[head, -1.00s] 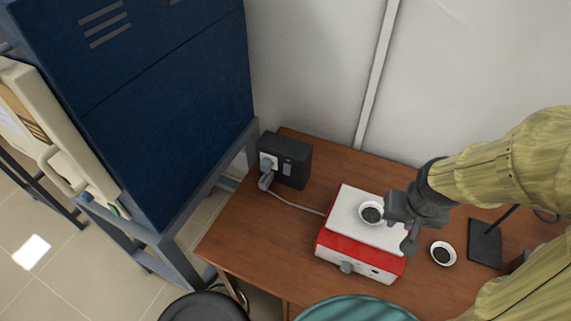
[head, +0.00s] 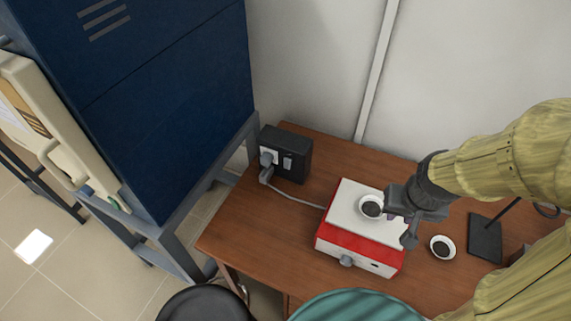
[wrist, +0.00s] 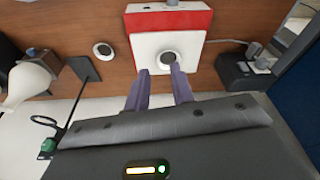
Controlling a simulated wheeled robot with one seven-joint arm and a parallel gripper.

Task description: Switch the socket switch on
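A black socket box (head: 286,153) stands on the wooden table near the wall, with a grey plug in its left side and a small light switch (head: 288,163) on its front. I cannot tell the switch's position. In the wrist view the socket box (wrist: 244,76) is at the right. My gripper (head: 402,222) is over the right part of the red and white hotplate, well to the right of the socket box. In the wrist view its two fingers (wrist: 160,82) are apart with nothing between them.
The red and white hotplate (head: 348,240) carries a small dish (head: 371,207). Another dish (head: 442,248) and a dark stand (head: 485,240) are to its right. A cord runs from plug to hotplate. A blue cabinet (head: 165,100) is at left; a teal stool (head: 350,308) stands in front.

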